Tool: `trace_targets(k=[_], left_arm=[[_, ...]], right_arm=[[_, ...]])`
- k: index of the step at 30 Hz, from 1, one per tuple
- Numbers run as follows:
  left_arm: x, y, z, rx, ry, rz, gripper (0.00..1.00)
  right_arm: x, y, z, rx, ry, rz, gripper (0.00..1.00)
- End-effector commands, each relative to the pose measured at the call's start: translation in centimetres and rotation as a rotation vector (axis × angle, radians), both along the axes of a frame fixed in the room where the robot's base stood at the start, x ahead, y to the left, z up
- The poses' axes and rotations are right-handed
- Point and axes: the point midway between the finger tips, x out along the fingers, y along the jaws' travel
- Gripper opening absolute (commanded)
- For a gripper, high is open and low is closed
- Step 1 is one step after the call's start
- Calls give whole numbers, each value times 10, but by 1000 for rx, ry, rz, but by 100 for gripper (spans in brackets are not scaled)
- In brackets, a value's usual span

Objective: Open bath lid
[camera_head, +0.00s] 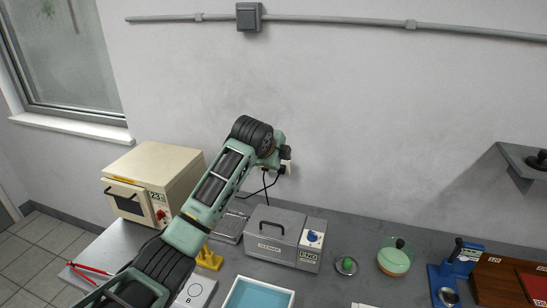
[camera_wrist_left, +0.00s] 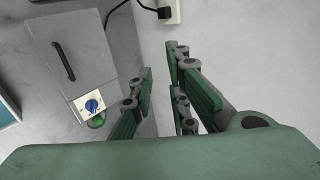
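The bath is a grey box (camera_head: 290,216) with a label and a blue knob, standing on the bench in the middle of the head view. Its lid (camera_head: 258,245) is shut, with a dark bar handle (camera_head: 272,228) on top. In the left wrist view the handle (camera_wrist_left: 63,61) lies left of my fingers. My left gripper (camera_head: 284,157) is up near the wall, above and behind the bath and apart from it. In the wrist view my left gripper (camera_wrist_left: 160,78) is open, with nothing between its fingers. My right gripper is not in view.
A cream oven (camera_head: 150,172) stands left, partly behind my left arm. A wall socket (camera_head: 288,167) with black cables is behind the bath. A blue-lined tray (camera_head: 257,297) is in front. A green bowl (camera_head: 394,261) and a blue device (camera_head: 455,268) stand right.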

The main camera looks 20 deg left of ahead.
Motion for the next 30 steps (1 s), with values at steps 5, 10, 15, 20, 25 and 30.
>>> trace_targets(k=[5, 10, 15, 20, 25, 30], left_arm=[[-17, 1, 17, 1, -2, 0, 15], [-26, 1, 24, 1, 1, -1, 15], [-27, 1, 25, 1, 2, 0, 15], [-27, 1, 24, 0, 2, 0, 15], [-43, -6, -9, -45, 35, 30, 15], [-100, -20, -90, -189, 122, 149, 15]], right_arm=[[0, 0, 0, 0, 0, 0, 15], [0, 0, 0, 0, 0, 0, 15], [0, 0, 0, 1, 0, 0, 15], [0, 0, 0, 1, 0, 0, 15], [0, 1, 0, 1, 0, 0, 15], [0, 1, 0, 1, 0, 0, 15]])
